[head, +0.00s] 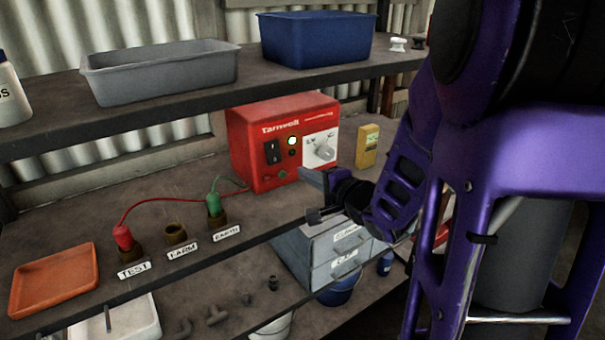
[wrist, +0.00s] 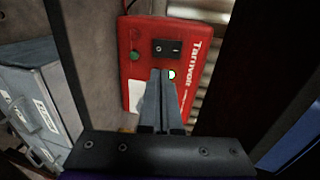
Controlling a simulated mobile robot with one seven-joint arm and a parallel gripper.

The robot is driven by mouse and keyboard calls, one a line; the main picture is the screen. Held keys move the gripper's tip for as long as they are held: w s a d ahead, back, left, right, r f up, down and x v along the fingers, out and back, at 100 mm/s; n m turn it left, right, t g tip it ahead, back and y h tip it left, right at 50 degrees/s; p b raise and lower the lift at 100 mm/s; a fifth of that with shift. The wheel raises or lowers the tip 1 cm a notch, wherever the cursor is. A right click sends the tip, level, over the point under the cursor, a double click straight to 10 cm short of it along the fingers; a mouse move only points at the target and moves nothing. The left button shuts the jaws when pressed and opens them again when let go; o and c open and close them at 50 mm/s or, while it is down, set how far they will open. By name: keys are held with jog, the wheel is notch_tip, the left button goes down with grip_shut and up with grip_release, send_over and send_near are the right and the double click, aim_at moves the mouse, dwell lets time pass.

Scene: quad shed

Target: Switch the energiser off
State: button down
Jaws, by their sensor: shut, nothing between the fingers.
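The energiser (head: 255,135) is a red box marked "Tarnvolt" on the middle shelf; it also shows in the wrist view (wrist: 133,75). I cannot tell which side of the rocker is pressed. My gripper (head: 305,174) is shut and empty, in front of the box's lower front. In the wrist view the closed fingertips (wrist: 160,73) appear just below the rocker (wrist: 167,48), beside the lamp (wrist: 172,75). Contact is unclear.
A red lead plug (head: 122,236) sits at the TEST post and a green one (head: 214,204) at the EARTH post. A yellow meter (head: 367,146) stands right of the energiser. The upper shelf above holds a grey tub (head: 160,75) and a blue tub (head: 316,40).

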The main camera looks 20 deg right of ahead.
aim_at(275, 160)
jog(key=b+x, duration=0.1)
jog(key=x, duration=1)
jog(key=shift+w+a+f+b, duration=0.1)
jog(key=shift+w+a+b, duration=0.05)
jog(key=shift+w+b, duration=0.2)
jog(key=shift+w+f, duration=0.1)
jog(key=shift+w, duration=0.1)
jog(key=shift+f, duration=0.1)
